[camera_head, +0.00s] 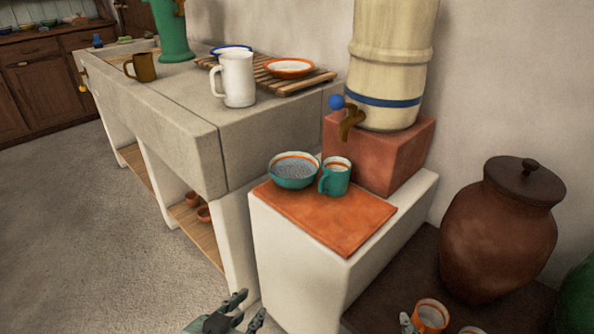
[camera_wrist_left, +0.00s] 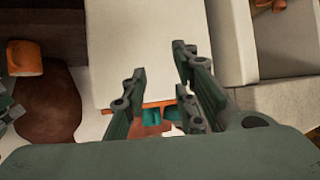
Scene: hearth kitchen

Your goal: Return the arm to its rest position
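My left gripper (camera_head: 240,312) is at the bottom edge of the head view, low in front of the white plinth (camera_head: 290,262). In the left wrist view its two fingers (camera_wrist_left: 158,82) stand apart with nothing held between them. A teal item (camera_wrist_left: 165,115) shows beyond the fingers, partly hidden by them. A small part of what looks like my right gripper (camera_head: 406,323) shows at the bottom, beside an orange-banded cup (camera_head: 431,314). Whether it is open or shut cannot be seen.
A teal bowl (camera_head: 294,172) and teal mug (camera_head: 335,177) stand on the orange plinth top (camera_head: 345,228). A water crock (camera_head: 390,60) with a tap is behind. A brown lidded jar (camera_head: 498,230) stands right. Floor (camera_head: 90,230) at left is clear.

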